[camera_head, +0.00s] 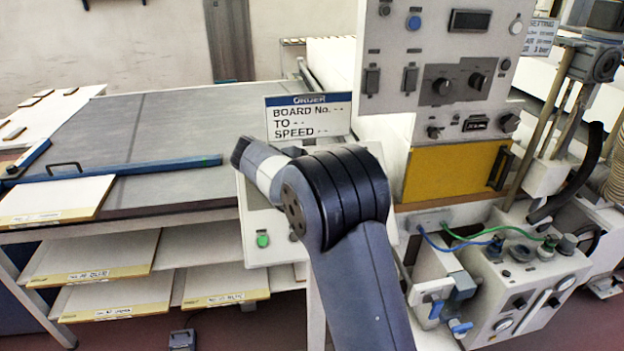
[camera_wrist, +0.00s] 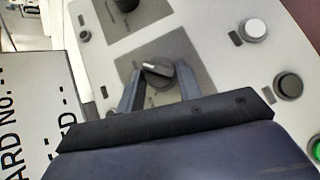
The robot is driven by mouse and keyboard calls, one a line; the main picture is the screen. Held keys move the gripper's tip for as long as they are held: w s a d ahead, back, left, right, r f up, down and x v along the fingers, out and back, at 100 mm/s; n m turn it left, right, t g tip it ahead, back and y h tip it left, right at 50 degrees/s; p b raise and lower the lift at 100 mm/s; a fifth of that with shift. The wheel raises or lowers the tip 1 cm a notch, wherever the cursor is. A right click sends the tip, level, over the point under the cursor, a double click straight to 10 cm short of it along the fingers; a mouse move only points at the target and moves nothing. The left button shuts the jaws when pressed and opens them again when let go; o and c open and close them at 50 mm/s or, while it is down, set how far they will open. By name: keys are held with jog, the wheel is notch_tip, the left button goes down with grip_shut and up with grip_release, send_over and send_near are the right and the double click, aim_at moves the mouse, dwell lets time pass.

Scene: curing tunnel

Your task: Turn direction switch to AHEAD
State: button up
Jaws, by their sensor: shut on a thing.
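A black rotary knob with a pale pointer mark (camera_wrist: 158,73) sits on a grey plate of the console in the wrist view. I take it for the direction switch, but no label on it can be read. My gripper (camera_wrist: 161,76) has a finger on each side of the knob and is shut on it. The pointer mark lies nearly crosswise in the picture, towards the left. In the head view my arm covers the knob and the fingers; part of the console (camera_head: 262,222) shows beside the arm.
A second black knob (camera_wrist: 125,5) sits on another grey plate. A white button (camera_wrist: 254,29), a black button (camera_wrist: 290,86) and a green button (camera_wrist: 316,150) are on the right. The order sign (camera_head: 308,117) stands close behind my wrist. A conveyor bed (camera_head: 150,125) lies left.

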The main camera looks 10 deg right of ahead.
jog(key=o, duration=1)
jog(key=shift+c, duration=0.2)
jog(key=b+v, duration=0.1)
jog(key=v, duration=0.9)
jog(key=shift+s+a+r, duration=0.2)
jog(key=shift+a, duration=0.05)
